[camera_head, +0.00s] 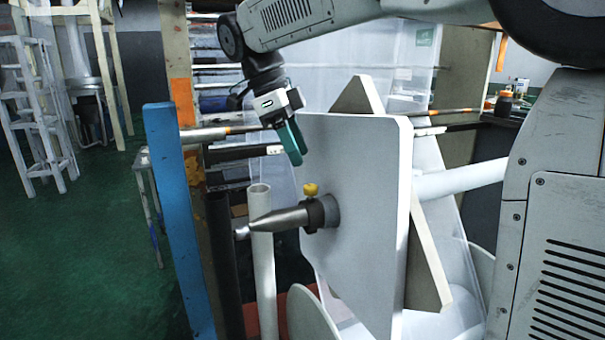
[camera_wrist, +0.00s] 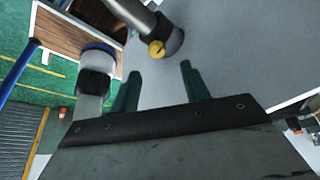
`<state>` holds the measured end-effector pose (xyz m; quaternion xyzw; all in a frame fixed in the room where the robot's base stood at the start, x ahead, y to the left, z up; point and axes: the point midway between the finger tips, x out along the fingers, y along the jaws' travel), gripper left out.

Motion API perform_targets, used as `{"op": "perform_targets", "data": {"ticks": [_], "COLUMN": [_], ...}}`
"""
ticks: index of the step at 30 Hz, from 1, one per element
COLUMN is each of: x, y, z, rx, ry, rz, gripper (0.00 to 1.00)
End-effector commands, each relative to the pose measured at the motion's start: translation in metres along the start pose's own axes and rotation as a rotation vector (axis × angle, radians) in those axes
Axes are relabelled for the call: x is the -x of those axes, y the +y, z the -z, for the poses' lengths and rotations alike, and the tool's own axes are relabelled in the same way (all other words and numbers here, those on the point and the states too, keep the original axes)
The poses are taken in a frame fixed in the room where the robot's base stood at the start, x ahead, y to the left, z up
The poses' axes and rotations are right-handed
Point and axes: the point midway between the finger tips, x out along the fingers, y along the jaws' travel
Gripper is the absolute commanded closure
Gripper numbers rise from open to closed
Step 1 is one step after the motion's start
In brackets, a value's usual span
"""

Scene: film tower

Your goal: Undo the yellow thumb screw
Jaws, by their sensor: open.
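The yellow thumb screw (camera_head: 311,189) sits on top of a dark collar (camera_head: 322,213) around a tapered metal spindle (camera_head: 278,219), against a grey-white plate (camera_head: 360,190). In the wrist view the yellow thumb screw (camera_wrist: 157,49) shows near the top, on the collar (camera_wrist: 172,40), beyond my fingertips. My gripper (camera_head: 292,148) has green fingers and is above and slightly left of the screw, pointing down. In the wrist view my gripper (camera_wrist: 160,80) is open, with nothing between its fingers. The two are apart.
A blue post (camera_head: 172,200) and a white tube (camera_head: 262,260) stand left of the plate. Several horizontal rods and a translucent sheet lie behind. Open green floor (camera_head: 90,260) is at the left. A bottle (camera_head: 503,103) stands on a far surface at right.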

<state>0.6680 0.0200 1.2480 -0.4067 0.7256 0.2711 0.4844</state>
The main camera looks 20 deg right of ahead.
Motion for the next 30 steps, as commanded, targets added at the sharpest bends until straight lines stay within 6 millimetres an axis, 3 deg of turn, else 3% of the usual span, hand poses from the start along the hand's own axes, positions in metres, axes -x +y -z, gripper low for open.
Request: {"op": "perform_targets", "data": {"ticks": [12,22,23,27,30], "x": [-0.058,-0.064,-0.064,-0.064,-0.064], "y": [0.004,0.003,0.003,0.002,0.002], "z": [-0.004,-0.003,-0.003,-0.003,-0.003], "rx": [0.011,0.009,0.009,0.008,0.008], "ry": [0.000,-0.001,-0.001,-0.001,-0.001], "rz": [0.003,0.003,0.003,0.003,0.003], "gripper": [0.54,0.54,0.57,0.96,0.99]}}
